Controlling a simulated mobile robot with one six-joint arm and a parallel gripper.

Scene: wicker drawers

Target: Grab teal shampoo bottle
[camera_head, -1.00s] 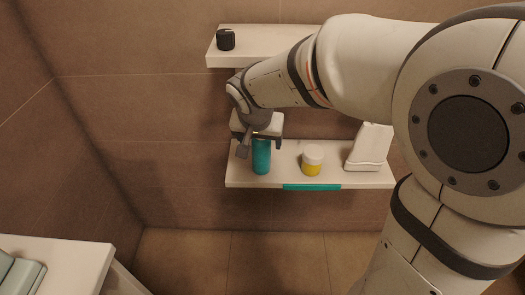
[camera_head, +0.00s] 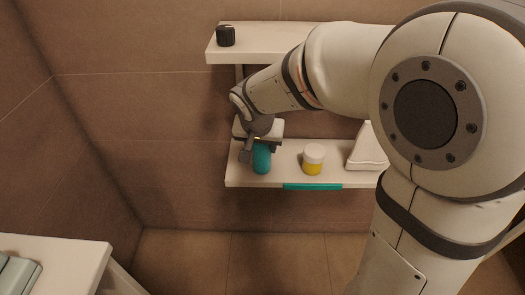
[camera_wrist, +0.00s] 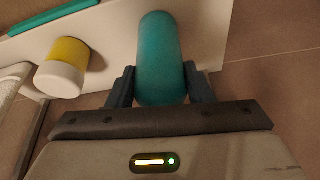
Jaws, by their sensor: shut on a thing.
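The teal shampoo bottle (camera_head: 262,160) stands at the left end of the lower white shelf (camera_head: 290,178). In the wrist view the bottle (camera_wrist: 160,55) lies between the two dark fingers of my gripper (camera_wrist: 160,88), one on each side, and they are shut on it. In the head view my gripper (camera_head: 260,143) comes at the bottle from above and hides its upper part. I cannot tell whether the bottle's base touches the shelf.
A white-and-yellow jar (camera_head: 313,159) stands to the right of the bottle. A white container (camera_head: 368,150) is farther right, partly behind my arm. An upper white shelf (camera_head: 265,45) holds a small black object (camera_head: 225,36). A white surface (camera_head: 60,262) is at lower left.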

